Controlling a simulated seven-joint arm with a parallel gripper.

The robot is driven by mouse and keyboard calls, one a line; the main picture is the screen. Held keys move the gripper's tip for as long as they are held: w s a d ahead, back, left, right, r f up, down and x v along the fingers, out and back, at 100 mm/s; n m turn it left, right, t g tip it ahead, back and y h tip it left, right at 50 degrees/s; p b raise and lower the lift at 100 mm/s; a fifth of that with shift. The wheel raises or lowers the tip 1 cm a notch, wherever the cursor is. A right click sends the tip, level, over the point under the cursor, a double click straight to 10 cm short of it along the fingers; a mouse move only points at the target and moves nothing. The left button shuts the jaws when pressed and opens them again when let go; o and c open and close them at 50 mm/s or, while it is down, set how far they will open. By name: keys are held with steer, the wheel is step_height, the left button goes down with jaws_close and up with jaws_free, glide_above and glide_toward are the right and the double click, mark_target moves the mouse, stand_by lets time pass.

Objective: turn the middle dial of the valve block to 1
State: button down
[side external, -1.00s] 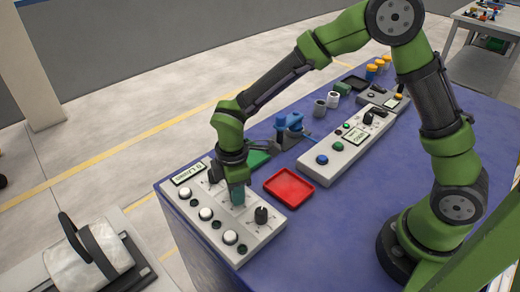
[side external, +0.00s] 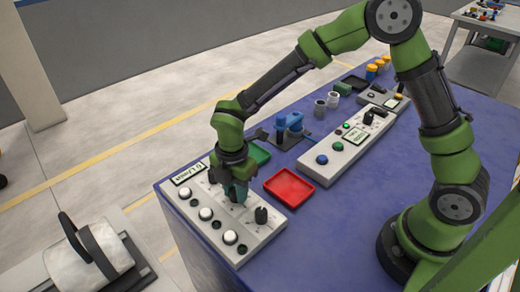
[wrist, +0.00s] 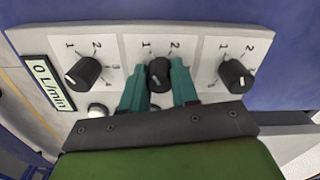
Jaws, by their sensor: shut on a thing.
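The valve block is a light grey box (side external: 245,245) at the near left of the table in the side view. The wrist view shows its three black dials, each with printed numbers around it. The middle dial (wrist: 159,70) sits between the two teal fingers of my gripper (wrist: 159,88), which are shut on it. I cannot clearly tell where its pointer stands. The left dial (wrist: 84,71) and the right dial (wrist: 235,76) are free. In the side view, my gripper (side external: 236,193) points down onto the block and hides the middle dial.
The block's display (wrist: 49,84) reads 0 L/min. White round buttons (side external: 230,237) line its front side. A red tray (side external: 290,187) and a green tray (side external: 261,152) lie close behind the block. Another grey control panel (side external: 330,165) stands farther back. Blue table is clear right of the red tray.

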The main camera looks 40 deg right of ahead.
steer(key=shift+r, duration=0.1)
stand_by(0.3)
steer(key=c, duration=0.8)
jaws_free()
steer(key=shift+c, duration=0.2)
step_height(320, 180, up, 17)
